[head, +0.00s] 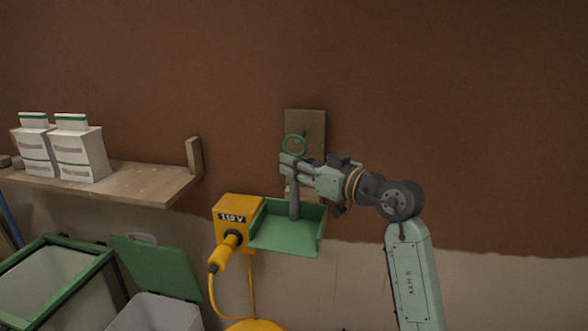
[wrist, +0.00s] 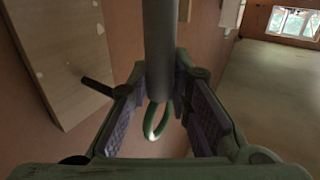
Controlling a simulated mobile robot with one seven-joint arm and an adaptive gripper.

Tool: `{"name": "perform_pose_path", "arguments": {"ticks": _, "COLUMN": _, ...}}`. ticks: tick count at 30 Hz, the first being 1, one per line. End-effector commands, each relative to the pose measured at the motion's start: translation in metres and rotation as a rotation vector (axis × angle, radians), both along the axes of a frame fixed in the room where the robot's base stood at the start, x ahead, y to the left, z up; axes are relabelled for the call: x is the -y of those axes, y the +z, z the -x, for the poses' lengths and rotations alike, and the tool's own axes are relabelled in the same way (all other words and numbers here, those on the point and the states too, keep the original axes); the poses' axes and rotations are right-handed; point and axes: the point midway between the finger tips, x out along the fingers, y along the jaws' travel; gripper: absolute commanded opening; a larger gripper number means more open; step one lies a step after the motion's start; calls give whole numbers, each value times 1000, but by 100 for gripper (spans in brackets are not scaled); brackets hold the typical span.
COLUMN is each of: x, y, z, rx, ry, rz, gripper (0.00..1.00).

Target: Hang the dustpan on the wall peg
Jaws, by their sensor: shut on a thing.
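The dustpan has a green pan (head: 282,236), a grey handle (head: 294,203) and a green hanging ring (head: 294,136) at the top. My gripper (head: 291,165) is shut on the handle just below the ring, and the dustpan hangs upright with its pan below. A wooden board (head: 316,122) is on the wall behind the ring. In the wrist view, the dark peg (wrist: 97,86) sticks out from the board (wrist: 62,50), left of and apart from the ring (wrist: 169,118). The handle (wrist: 160,40) runs between the fingers there. In the head view the peg is hard to make out.
A wooden shelf (head: 145,183) with white cartons (head: 82,153) is on the left wall. Green-rimmed bins (head: 55,290) stand below. The wall above the board is clear.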

Motion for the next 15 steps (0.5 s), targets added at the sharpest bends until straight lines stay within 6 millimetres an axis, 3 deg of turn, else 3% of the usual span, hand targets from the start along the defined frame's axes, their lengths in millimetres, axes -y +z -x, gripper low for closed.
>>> {"name": "perform_pose_path", "arguments": {"ticks": 15, "x": 6, "y": -2, "z": -31, "rx": 1, "ry": 1, "rz": -2, "gripper": 0}}
